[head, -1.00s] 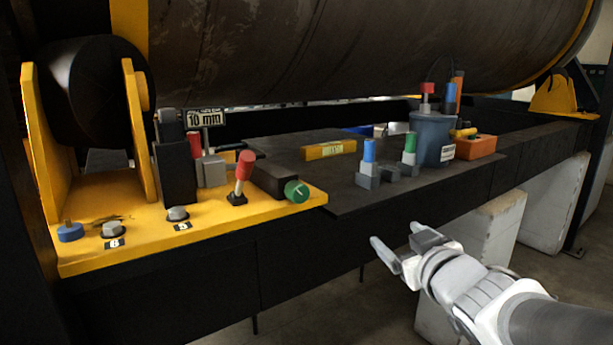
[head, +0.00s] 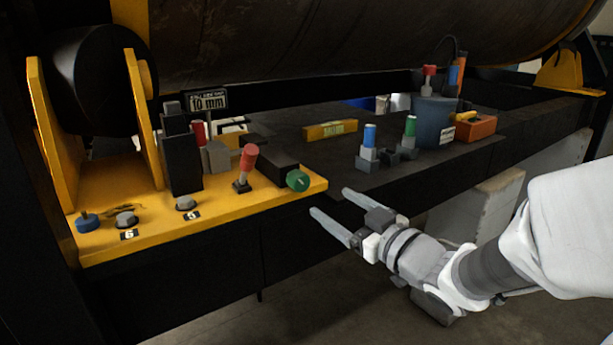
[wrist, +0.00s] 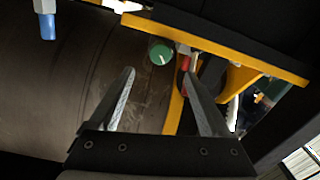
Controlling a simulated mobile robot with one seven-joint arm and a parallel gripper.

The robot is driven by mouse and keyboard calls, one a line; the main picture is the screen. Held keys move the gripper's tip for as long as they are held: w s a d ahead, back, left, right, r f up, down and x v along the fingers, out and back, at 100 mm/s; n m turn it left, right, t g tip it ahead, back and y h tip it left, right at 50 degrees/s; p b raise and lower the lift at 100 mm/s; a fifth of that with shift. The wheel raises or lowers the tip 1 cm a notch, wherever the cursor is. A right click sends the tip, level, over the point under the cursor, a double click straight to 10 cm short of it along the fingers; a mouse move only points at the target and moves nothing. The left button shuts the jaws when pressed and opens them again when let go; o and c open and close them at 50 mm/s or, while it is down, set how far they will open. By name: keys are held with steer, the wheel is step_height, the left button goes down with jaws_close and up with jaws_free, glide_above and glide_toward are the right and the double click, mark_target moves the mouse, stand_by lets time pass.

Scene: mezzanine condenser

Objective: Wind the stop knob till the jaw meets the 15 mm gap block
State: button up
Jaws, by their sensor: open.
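The green stop knob (head: 298,180) with a white mark sits on the end of a dark housing (head: 270,158) at the right of the yellow plate. In the wrist view the knob (wrist: 161,52) shows just beyond and between my fingertips. My gripper (head: 329,200) is open and empty, to the right of the knob and apart from it. A grey block (head: 216,156), perhaps the jaw, stands behind the red lever, beside a red-topped piece (head: 198,133) and a dark post (head: 182,160). I cannot tell which piece is the 15 mm gap block or whether the jaw touches one.
A red lever (head: 246,167) stands close left of the knob. Blue-topped (head: 369,136) and green-topped (head: 410,126) pieces, a blue-grey cup (head: 433,122) and an orange box (head: 476,129) stand on the dark bench. A large drum hangs above.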

mark_target(303, 185)
steer(key=x, duration=1.2)
steer(key=shift+w+f+p, duration=0.1)
steer(key=shift+w+p, duration=0.1)
steer(key=shift+p, duration=0.15)
jaws_close()
